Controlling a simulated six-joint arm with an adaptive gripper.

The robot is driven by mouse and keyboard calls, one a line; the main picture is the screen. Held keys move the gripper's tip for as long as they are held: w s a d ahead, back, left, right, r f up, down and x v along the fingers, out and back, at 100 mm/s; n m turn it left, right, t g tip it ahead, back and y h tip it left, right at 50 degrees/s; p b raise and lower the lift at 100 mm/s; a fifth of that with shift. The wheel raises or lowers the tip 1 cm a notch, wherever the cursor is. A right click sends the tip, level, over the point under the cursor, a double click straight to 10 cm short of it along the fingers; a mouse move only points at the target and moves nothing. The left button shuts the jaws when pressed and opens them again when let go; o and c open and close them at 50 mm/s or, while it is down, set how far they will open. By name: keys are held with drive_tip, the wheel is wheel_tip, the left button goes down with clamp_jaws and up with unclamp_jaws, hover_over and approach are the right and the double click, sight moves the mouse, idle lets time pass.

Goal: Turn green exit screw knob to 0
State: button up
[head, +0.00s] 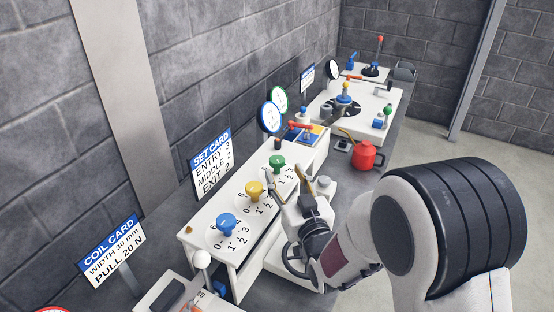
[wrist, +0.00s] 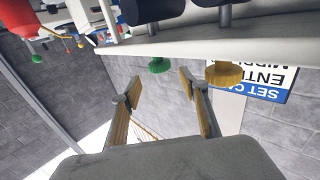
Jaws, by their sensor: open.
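The green knob (head: 277,162) stands at the far end of a row of three screw knobs on a white sloped panel. Printed numbers lie beside it; its pointer reading is too small to tell. In the wrist view the green knob (wrist: 159,66) appears just beyond and between the fingertips. My gripper (head: 296,178) is on the near right side of the panel, beside the green knob. In the wrist view my gripper (wrist: 160,88) has its two tan fingers spread apart with nothing between them. The knob looks apart from both fingers.
The yellow knob (head: 254,190) and blue knob (head: 228,222) stand nearer on the same panel. The yellow knob (wrist: 223,73) also shows right of the fingers in the wrist view. A set card (head: 211,162) stands behind the panel. A red can (head: 364,156) is beyond my gripper.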

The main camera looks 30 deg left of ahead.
sight(279, 164)
drive_tip(key=shift+x, duration=3.55)
drive_tip(key=c, duration=1.1)
